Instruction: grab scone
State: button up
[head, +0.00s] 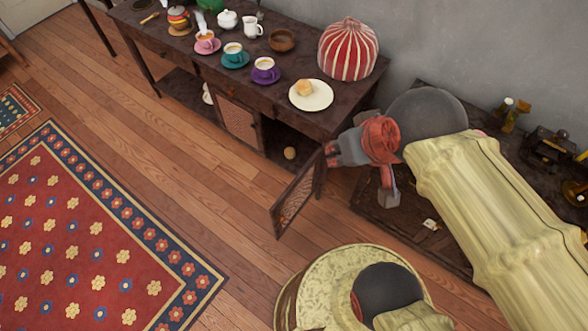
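A small golden-brown scone (304,88) sits on a white plate (318,101) near the right end of the dark wooden sideboard (225,84). My gripper (361,176) is to the right of and below the plate in the head view, by the sideboard's right front corner. Its two grey fingers are spread apart, with nothing visible between them. It is clear of the scone.
A red-and-white striped dome (348,50) stands behind the plate. Purple (265,75), teal (234,59) and pink (207,44) cup sets stand to the left. A cabinet door (298,197) hangs open below my gripper. A small round object (290,153) is inside the cabinet.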

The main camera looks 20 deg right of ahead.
aim_at(289, 152)
jog(key=k+j+z, duration=0.2)
jog(key=j, duration=0.15)
jog(key=j+z, duration=0.15)
jog(key=j, duration=0.25)
jog(key=k+j+z, duration=0.2)
jog(key=j, duration=0.15)
jog(key=j+z, duration=0.15)
jog(key=j, duration=0.2)
jog(key=i+j+z, duration=0.3)
jog(key=j, duration=0.35)
jog(key=j+z, duration=0.25)
jog(key=j, duration=0.4)
jog(key=i+j+z, duration=0.1)
jog(key=j+z, duration=0.2)
jog(key=j, duration=0.4)
jog(key=i+j, duration=0.2)
jog(key=i+j+z, duration=0.15)
jog(key=j, duration=0.25)
